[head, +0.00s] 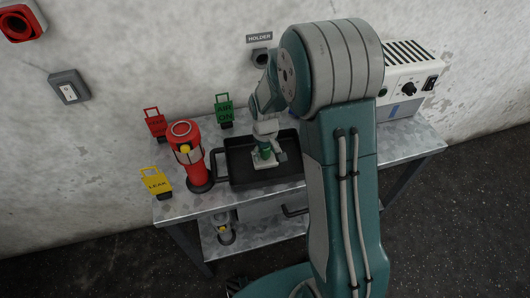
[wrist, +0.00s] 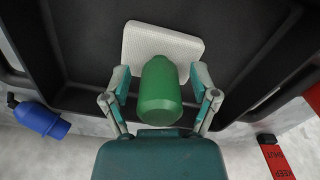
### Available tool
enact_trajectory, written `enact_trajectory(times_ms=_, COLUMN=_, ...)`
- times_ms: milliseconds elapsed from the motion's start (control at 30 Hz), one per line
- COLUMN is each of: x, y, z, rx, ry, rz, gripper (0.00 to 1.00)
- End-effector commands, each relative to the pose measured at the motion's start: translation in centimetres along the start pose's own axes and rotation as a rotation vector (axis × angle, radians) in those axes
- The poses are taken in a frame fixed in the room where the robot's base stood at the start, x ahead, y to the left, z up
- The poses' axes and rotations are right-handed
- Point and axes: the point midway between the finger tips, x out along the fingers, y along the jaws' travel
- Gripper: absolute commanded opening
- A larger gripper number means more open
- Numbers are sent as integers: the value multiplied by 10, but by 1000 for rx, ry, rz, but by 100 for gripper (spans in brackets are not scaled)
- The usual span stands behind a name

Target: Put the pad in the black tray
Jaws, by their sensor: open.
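The white textured pad (head: 264,164) lies in the black tray (head: 236,178) on the metal table, apparently flat on its floor. A green rounded cylinder (head: 265,154), seemingly the pad's handle, stands up from it. In the wrist view the pad (wrist: 185,46) shows behind the green cylinder (wrist: 160,92), with the black tray (wrist: 245,25) around it. My gripper (head: 267,144) is over the pad. In the wrist view my open gripper (wrist: 161,73) has one finger on each side of the cylinder, with gaps visible. The tray's right part is hidden by my arm.
A red cylinder (head: 186,155) stands left of the tray. Yellow (head: 157,183), red (head: 155,124) and green (head: 224,111) tags stand nearby. A white device (head: 405,75) is at the back right. A holder (head: 261,58) is on the wall. A blue object (wrist: 38,118) shows in the wrist view.

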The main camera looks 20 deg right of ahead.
Motion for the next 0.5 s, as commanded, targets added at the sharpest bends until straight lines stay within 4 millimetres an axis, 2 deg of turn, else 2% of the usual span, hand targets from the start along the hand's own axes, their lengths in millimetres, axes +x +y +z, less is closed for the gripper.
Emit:
enact_trajectory(times_ms=167, x=-14, y=0, z=-1, rx=0, ry=4, rz=1, gripper=77)
enact_trajectory(times_ms=500, x=-83, y=0, z=-1, rx=0, ry=5, rz=1, gripper=77)
